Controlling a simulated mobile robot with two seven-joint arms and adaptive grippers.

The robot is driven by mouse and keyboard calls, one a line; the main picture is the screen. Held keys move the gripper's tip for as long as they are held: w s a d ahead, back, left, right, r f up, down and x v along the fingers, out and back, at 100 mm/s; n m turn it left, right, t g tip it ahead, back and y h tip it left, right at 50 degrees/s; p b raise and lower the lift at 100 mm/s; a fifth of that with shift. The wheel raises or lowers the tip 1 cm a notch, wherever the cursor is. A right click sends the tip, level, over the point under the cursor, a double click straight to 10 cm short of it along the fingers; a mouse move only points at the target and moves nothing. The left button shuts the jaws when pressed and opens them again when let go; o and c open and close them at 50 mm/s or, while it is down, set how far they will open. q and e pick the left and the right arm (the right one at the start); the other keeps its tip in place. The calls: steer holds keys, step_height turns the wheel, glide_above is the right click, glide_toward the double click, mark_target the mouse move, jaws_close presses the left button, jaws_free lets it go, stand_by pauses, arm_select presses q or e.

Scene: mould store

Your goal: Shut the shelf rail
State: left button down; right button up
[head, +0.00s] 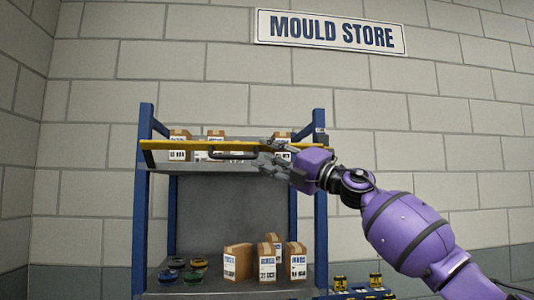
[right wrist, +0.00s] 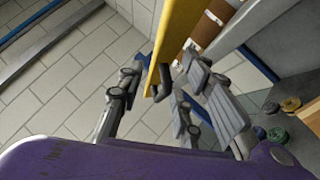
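The yellow shelf rail (head: 190,145) runs across the front of the blue rack's upper shelf, with a dark handle (head: 230,155) on it. I cannot tell how far its ends are from the posts. My right gripper (head: 268,152) is at the rail, by the right end of the handle. In the right wrist view the yellow rail (right wrist: 178,30) and its dark handle (right wrist: 160,82) come down between the spread fingers of my right gripper (right wrist: 163,92). The fingers look open, with no clear contact. My left gripper is out of view.
Cardboard boxes (head: 180,136) stand behind the rail on the upper shelf. More boxes (head: 238,262) and several dark round items (head: 194,276) sit on the lower shelf. Blue posts (head: 320,205) flank the rack. Yellow-topped items (head: 375,280) stand at lower right.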

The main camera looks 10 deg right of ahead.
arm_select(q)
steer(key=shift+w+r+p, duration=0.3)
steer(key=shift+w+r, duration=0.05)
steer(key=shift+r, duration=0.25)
arm_select(e)
steer(key=v, duration=0.8)
steer(key=shift+d+f, duration=0.2)
steer(key=shift+d, duration=0.05)
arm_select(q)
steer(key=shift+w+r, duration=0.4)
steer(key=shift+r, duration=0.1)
